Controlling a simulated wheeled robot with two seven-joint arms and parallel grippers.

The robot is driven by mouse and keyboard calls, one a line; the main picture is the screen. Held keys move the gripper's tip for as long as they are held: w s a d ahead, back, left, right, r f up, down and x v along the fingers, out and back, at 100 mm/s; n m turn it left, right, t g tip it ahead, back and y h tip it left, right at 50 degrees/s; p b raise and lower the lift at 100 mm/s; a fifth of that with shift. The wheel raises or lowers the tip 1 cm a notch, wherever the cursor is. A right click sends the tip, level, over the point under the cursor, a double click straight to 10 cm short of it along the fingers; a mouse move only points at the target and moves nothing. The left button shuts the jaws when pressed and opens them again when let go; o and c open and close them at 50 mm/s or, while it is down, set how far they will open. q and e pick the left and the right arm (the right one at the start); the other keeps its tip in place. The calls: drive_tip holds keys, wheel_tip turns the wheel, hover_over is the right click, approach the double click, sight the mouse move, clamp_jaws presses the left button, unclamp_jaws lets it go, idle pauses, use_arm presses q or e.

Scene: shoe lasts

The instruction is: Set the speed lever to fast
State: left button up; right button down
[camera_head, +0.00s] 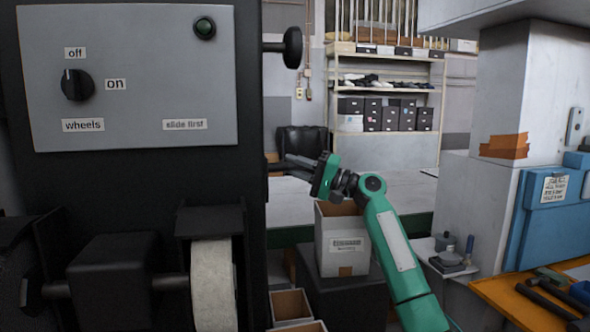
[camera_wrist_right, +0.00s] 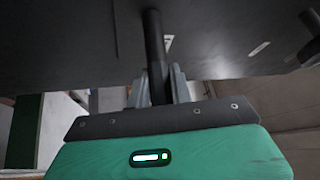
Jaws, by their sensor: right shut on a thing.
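The speed lever is a dark rod (camera_wrist_right: 154,35) in the right wrist view, running from the black machine body down between my fingers. My right gripper (camera_wrist_right: 158,88) is shut on the rod. In the head view my right gripper (camera_head: 288,164) reaches in from the right to the side of the black machine (camera_head: 252,190). The lever is hard to make out there, and no speed marking can be read. My left gripper is not in view.
A black round knob (camera_head: 291,48) sticks out above my gripper. A cardboard box (camera_head: 343,250) stands below my right arm.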

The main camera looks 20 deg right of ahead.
idle(0.4)
drive_tip(key=c, duration=1.3)
unclamp_jaws()
drive_tip(key=shift+w+f, duration=0.1)
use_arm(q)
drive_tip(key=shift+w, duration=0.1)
use_arm(e)
drive_tip(key=shift+o, duration=0.2)
drive_tip(key=shift+d, duration=0.1)
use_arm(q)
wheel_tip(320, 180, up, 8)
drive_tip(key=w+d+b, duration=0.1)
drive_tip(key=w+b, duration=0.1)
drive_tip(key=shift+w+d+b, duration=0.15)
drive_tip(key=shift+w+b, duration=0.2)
use_arm(e)
drive_tip(key=v, duration=1.3)
drive_tip(key=shift+s+d, duration=0.2)
drive_tip(key=shift+s, duration=0.1)
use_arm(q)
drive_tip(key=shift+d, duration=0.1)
use_arm(e)
drive_tip(key=shift+f, duration=0.1)
